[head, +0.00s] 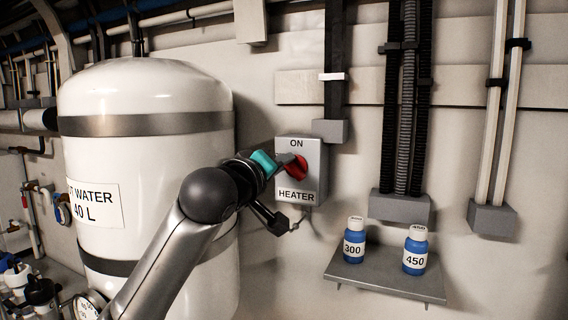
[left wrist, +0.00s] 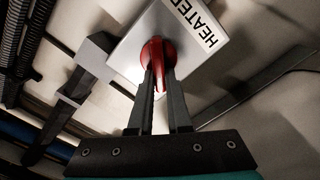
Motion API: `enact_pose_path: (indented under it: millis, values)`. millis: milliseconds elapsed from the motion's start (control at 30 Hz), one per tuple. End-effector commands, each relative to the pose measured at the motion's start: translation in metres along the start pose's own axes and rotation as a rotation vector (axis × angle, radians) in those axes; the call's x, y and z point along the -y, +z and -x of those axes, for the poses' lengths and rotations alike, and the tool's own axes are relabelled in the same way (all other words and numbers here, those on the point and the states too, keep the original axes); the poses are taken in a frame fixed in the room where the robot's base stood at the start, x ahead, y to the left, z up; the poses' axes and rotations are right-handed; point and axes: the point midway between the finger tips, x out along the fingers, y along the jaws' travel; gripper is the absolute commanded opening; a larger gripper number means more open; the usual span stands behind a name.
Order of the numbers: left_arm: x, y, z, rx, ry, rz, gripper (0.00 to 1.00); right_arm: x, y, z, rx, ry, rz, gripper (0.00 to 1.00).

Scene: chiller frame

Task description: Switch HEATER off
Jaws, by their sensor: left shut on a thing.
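The heater switch box (head: 316,172) is a grey box on the wall, with "ON" above and "HEATER" below its red knob (head: 298,168). My left gripper (head: 287,161) reaches it from the left and is shut on the red knob. In the left wrist view, the two fingers (left wrist: 160,95) stand on either side of the knob's raised grip (left wrist: 158,56). Part of the box face (left wrist: 200,25) shows behind. The gripper partly hides the knob's left side in the head view, so its exact setting is hard to tell. My right gripper is not in view.
A large white hot water tank (head: 150,90) stands left of the box, close to my left arm. A small grey shelf (head: 385,280) at lower right holds blue bottles marked 300 (head: 354,242) and 450 (head: 415,252). Conduits (head: 335,60) run down the wall.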

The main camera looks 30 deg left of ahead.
Motion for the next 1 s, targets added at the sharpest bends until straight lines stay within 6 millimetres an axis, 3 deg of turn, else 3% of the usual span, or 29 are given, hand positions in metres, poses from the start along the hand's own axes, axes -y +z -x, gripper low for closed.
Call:
enact_pose_path:
  millis: [600,1000]
  values:
    - [0.008,0.003,0.000,0.003,-0.007,0.546,0.00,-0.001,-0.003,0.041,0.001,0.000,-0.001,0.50]
    - [0.012,0.005,0.000,0.000,-0.005,0.710,0.00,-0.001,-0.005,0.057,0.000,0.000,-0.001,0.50]
